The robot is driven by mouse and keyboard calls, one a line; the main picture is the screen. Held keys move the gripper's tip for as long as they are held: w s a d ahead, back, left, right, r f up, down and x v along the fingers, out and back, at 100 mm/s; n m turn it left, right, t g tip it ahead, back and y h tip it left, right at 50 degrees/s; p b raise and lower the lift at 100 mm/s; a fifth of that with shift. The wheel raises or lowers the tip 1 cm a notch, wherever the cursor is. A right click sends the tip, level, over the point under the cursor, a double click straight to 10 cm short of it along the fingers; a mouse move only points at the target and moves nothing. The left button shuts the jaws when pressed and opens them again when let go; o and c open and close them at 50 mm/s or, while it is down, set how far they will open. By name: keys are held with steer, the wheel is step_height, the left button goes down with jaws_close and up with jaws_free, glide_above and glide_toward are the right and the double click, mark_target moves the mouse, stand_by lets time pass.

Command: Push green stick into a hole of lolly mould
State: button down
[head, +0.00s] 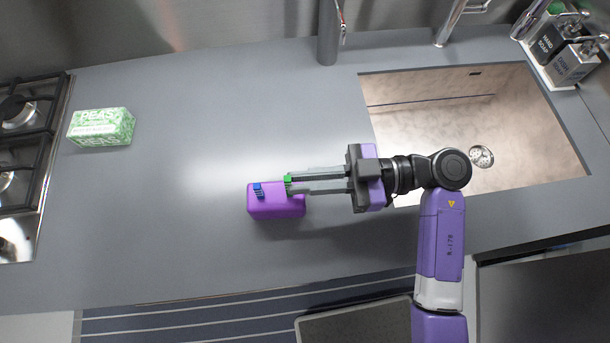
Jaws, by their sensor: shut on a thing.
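The lolly mould (277,207) is a purple block on the grey counter, left of the sink. A blue stick (258,190) stands up from the left part of its top. The green stick (288,181) is between the fingertips of my gripper (289,185), over the right part of the mould. My gripper reaches in from the right and is shut on the green stick. The lower end of the stick is hidden, so I cannot tell whether it is in a hole or just above one.
A green-and-white peas box (101,127) lies at the left by the gas hob (22,150). Soap bottles (568,62) stand at the back right.

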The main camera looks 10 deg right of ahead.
steer(key=shift+f+b, duration=0.4)
steer(key=shift+f, duration=0.75)
stand_by(0.5)
steer(key=c, duration=1.4)
jaws_free()
steer(key=shift+c, duration=0.2)
steer(key=d+b, duration=0.1)
steer(key=d, duration=0.6)
steer(key=shift+s+d, duration=0.4)
